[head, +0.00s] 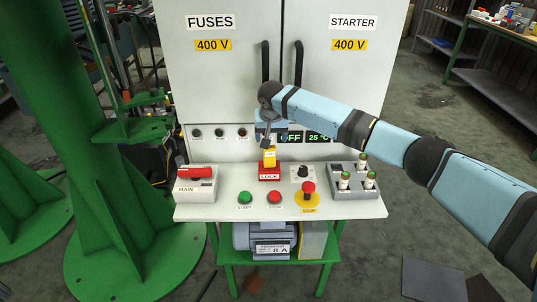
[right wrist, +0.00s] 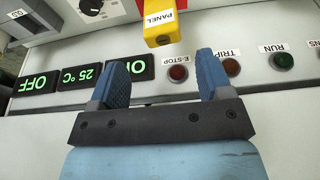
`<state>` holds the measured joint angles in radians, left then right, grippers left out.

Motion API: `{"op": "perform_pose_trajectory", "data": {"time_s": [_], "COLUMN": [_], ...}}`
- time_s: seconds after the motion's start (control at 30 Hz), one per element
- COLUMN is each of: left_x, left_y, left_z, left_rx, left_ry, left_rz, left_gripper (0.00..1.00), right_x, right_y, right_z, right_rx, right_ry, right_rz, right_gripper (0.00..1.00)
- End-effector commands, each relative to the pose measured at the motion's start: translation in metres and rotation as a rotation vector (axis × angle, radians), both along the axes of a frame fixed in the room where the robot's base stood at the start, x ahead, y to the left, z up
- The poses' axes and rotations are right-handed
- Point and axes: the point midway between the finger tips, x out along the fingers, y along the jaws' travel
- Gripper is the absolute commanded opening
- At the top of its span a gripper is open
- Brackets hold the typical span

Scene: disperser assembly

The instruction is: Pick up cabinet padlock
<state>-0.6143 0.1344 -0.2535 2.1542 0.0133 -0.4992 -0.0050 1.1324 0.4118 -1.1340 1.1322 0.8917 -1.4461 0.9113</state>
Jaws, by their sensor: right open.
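The cabinet padlock (head: 270,158) is a small yellow block on the red LOCK base in the middle of the white console. In the right wrist view the yellow padlock (right wrist: 160,34) carries a white PANEL label and lies just beyond the fingertips, roughly centred between them. My right gripper (head: 266,141) is just above and behind the padlock in the head view. Its two blue fingers (right wrist: 160,66) are apart, with nothing between them. The padlock's lower end is hard to make out. My left gripper is not in view.
The cabinet (head: 225,75) rises behind. A green column (head: 45,100) stands left.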

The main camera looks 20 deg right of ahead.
Motion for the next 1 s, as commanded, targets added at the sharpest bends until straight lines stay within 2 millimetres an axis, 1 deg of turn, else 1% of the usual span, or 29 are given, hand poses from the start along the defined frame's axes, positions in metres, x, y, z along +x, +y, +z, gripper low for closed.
{"op": "perform_pose_trajectory", "data": {"time_s": [0.27, 0.4, 0.5, 0.63, 0.83, 0.87, 0.9, 0.97, 1.0], "left_x": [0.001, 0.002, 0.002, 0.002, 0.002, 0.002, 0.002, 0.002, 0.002], "left_y": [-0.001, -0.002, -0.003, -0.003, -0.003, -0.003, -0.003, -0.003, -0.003], "left_z": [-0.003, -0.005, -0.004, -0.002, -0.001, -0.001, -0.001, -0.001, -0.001], "left_rx": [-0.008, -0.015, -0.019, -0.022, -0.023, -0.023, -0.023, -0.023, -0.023], "left_ry": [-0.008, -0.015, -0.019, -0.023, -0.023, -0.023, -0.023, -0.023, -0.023], "left_rz": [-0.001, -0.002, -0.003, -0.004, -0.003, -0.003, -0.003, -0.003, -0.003], "left_gripper": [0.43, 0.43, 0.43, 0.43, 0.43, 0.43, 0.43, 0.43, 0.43], "right_x": [0.007, 0.01, 0.014, 0.016, 0.016, 0.016, 0.016, 0.016, 0.016], "right_y": [0.0, 0.002, 0.001, 0.001, 0.001, 0.001, 0.001, 0.001, 0.001], "right_z": [-0.03, -0.052, -0.065, -0.072, -0.072, -0.072, -0.072, -0.072, -0.072], "right_rx": [-0.002, -0.003, -0.002, -0.001, -0.001, -0.001, -0.001, -0.001, -0.001], "right_ry": [0.001, 0.001, 0.0, -0.001, -0.001, -0.001, -0.001, -0.001, -0.001], "right_rz": [-0.001, -0.001, -0.002, 0.001, 0.001, 0.001, 0.001, 0.001, 0.001], "right_gripper": [0.72, 0.72, 0.72, 0.72, 0.72, 0.7, 0.61, 0.47, 0.38]}}
